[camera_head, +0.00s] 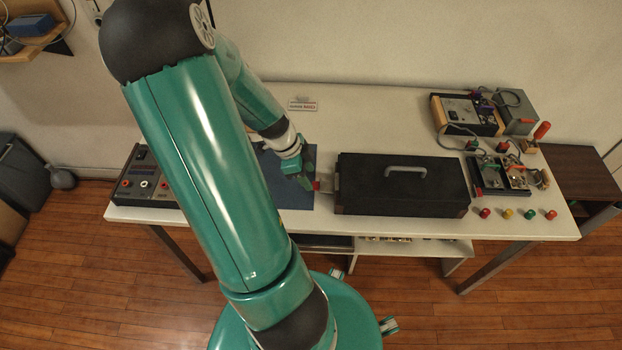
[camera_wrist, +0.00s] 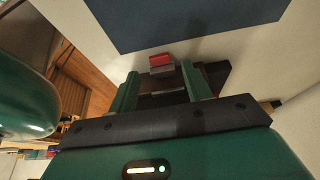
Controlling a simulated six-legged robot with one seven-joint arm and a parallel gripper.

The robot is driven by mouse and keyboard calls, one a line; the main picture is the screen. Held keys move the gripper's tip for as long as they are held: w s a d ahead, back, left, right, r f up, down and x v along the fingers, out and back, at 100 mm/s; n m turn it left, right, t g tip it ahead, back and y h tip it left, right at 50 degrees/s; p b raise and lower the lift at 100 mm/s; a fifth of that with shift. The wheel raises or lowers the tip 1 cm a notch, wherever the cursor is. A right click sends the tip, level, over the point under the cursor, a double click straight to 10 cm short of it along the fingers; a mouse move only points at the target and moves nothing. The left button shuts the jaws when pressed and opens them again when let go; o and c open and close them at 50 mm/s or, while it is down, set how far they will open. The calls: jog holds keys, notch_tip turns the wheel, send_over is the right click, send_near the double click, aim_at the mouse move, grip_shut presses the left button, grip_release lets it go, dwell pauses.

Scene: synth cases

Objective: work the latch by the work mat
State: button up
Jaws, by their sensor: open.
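The blue work mat (camera_head: 290,195) lies on the white table, partly hidden behind my arm; it also fills the top of the wrist view (camera_wrist: 205,20). Just right of it, a small latch with a red tip (camera_head: 317,186) and a grey metal part sits at the left end of a black case (camera_head: 400,190). In the wrist view the red-topped latch (camera_wrist: 161,60) shows just beyond and between my fingertips. My gripper (camera_head: 307,182) is open at the mat's right edge, close to the latch. Its fingers (camera_wrist: 160,84) stand apart with no object clearly held; contact with the latch cannot be told.
A dark control box (camera_head: 143,185) stands at the table's left end. Electrical devices (camera_head: 468,113) and a component tray (camera_head: 500,175) stand at the right, with several coloured knobs (camera_head: 508,214) along the front edge. The table behind the case is mostly clear.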

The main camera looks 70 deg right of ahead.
aim_at(315, 185)
jog(key=shift+x, duration=1.55)
jog(key=c, duration=1)
